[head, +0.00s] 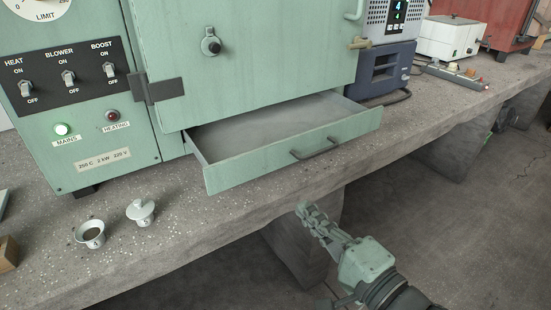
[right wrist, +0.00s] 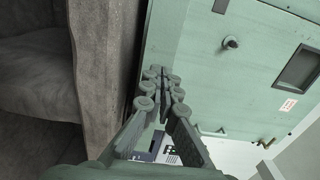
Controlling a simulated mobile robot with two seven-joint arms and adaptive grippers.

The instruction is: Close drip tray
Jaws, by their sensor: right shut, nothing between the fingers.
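The drip tray (head: 291,152) is a shallow pale green drawer below the door of the green oven (head: 105,158). It is pulled out over the bench, its grey inside showing and its dark bar handle (head: 316,149) on the front. My right gripper (head: 306,211) is shut and empty, in front of the bench edge, below and apart from the handle in the head view. Its closed fingers (right wrist: 161,73) also show in the right wrist view, with a green panel behind them; I cannot tell there which part is the tray. My left gripper is not in view.
Two small white crucibles, one open (head: 91,234) and one lidded (head: 141,211), stand on the concrete bench (head: 190,228) left of the tray. A blue-grey instrument (head: 384,68) stands right of the oven.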

